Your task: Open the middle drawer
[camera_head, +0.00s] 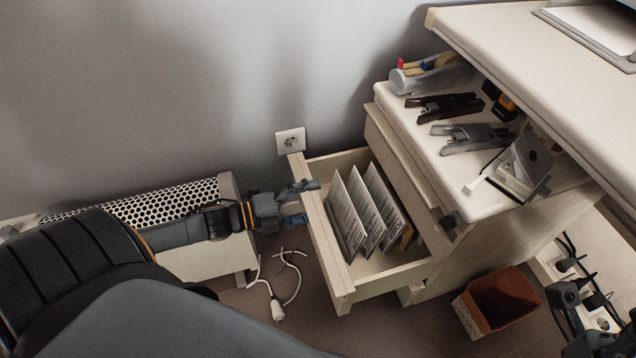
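The pale drawer cabinet (470,262) stands at the right. Its middle drawer (322,236) is pulled far out to the left, with several upright file sheets (362,212) inside. The drawer above it (392,160) looks closed. My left gripper (305,203) is at the outer side of the middle drawer's front panel. Its two fingers are apart, the upper one by the panel's top edge. The drawer's handle is hidden, and I cannot tell whether the fingers touch it. My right gripper (590,318) shows only partly at the lower right edge, and its fingers are unclear.
A desk (545,75) overhangs at the right. A brown bin (498,302) stands on the floor. A white cable (278,305) lies near a perforated radiator (165,202).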

